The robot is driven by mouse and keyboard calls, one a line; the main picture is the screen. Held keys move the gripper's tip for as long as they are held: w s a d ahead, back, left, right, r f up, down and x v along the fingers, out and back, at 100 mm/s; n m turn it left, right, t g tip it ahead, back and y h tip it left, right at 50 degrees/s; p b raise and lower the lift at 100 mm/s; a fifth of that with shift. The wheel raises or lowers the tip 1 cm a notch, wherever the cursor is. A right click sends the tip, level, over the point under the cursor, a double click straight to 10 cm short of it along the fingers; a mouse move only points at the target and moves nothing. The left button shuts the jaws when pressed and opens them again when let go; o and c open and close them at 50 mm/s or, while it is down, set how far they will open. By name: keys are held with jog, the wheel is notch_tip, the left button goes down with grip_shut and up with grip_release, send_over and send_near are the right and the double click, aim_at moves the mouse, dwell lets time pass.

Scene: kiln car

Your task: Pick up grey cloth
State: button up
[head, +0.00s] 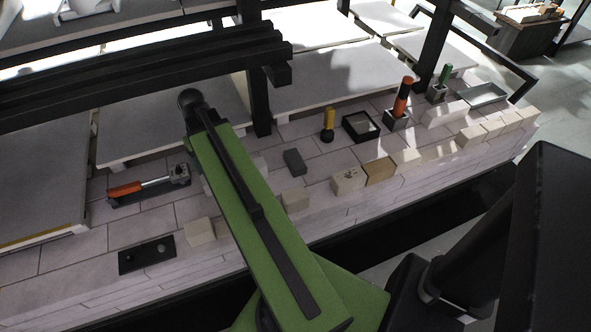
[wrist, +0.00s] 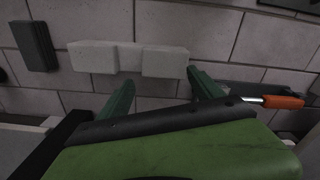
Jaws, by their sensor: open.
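I cannot tell for sure which thing is the grey cloth. In the wrist view a pale grey, three-part piece (wrist: 130,57), with two thicker ends and a narrower middle, lies on the brick deck just beyond my gripper (wrist: 160,78). My two green fingers are apart with nothing between them, and the piece looks clear of their tips. A dark grey block-like piece (wrist: 35,46) lies further left; it also seems to show in the head view (head: 294,161). In the head view my green arm hides my gripper and most of the pale piece.
An orange-handled tool (head: 125,188) lies left of my arm, and its handle shows at right in the wrist view (wrist: 283,101). A black plate (head: 146,255) and pale blocks (head: 296,199) line the front. A dark beam (head: 150,75) crosses above the deck.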

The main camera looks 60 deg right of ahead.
jog(key=s+d+f, duration=0.1)
jog(key=s+d, duration=0.2)
jog(key=d, duration=0.1)
jog(key=s+d+m, duration=0.1)
jog(key=s+d, duration=0.1)
jog(key=d, duration=0.3)
jog(key=s+d+f+m+b, duration=0.1)
jog(key=s+d, duration=0.2)
jog(key=d, duration=0.2)
jog(key=shift+s+d+f, duration=0.2)
jog(key=shift+s+f, duration=0.1)
jog(key=shift+s, duration=0.05)
jog(key=m, duration=0.2)
send_over(295, 159)
jog(key=shift+w+f+b, duration=0.25)
jog(key=shift+w+b, duration=0.05)
jog(key=shift+w, duration=0.1)
notch_tip(295, 159, down, 3)
jog(key=b, duration=0.2)
jog(key=shift+r+n+b, duration=0.2)
jog(key=shift+n+b, duration=0.1)
jog(key=shift+r, duration=0.1)
jog(key=f+b, duration=0.5)
jog(key=shift+s+f, duration=0.2)
jog(key=shift+s, duration=0.1)
jog(key=shift+r, duration=0.2)
jog(key=shift+c, duration=0.3)
jog(key=c, duration=1.4)
jog(key=shift+r, duration=0.1)
